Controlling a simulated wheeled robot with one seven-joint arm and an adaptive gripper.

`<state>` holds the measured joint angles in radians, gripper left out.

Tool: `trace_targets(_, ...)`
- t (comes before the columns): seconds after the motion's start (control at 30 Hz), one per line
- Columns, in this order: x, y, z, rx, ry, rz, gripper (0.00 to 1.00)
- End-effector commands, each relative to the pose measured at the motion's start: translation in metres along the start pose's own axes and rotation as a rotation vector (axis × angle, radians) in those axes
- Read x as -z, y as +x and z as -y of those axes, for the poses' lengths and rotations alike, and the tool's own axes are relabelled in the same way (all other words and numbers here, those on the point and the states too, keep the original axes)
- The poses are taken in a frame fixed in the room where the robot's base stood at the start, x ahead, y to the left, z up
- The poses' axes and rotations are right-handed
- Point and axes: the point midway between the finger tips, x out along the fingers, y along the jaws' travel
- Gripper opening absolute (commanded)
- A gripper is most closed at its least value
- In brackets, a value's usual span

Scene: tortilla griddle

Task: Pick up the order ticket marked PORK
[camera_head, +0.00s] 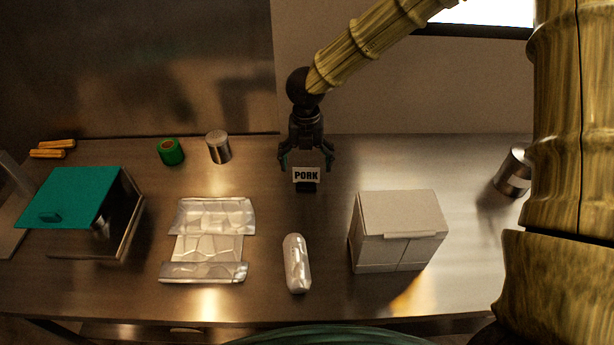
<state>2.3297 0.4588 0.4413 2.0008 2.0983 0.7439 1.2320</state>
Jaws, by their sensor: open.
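The order ticket (306,175) is a small white card with PORK in black letters. It stands upright on a small dark base (307,187) on the metal counter. My gripper (306,160) points down at the ticket, with its fingers spread to either side of the card's upper part. The jaws are open, and I see no finger pressed on the card. From this one view I cannot tell whether the fingers are around the ticket or just behind it.
A foil-wrapped roll (297,264) and a white box (399,231) are in front. A foil sheet (207,248), green tape roll (171,151) and metal can (218,147) are left. The counter beside the ticket is clear.

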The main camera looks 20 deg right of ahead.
Motion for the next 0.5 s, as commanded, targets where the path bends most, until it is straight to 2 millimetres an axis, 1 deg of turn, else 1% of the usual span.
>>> trace_targets(0.2,0.001,0.026,0.001,0.003,-0.002,-0.002,0.92)
trace_targets(0.3,0.0,0.035,0.001,0.001,-0.001,-0.001,0.92)
trace_targets(0.5,0.0,0.042,0.002,0.001,0.0,-0.001,0.92)
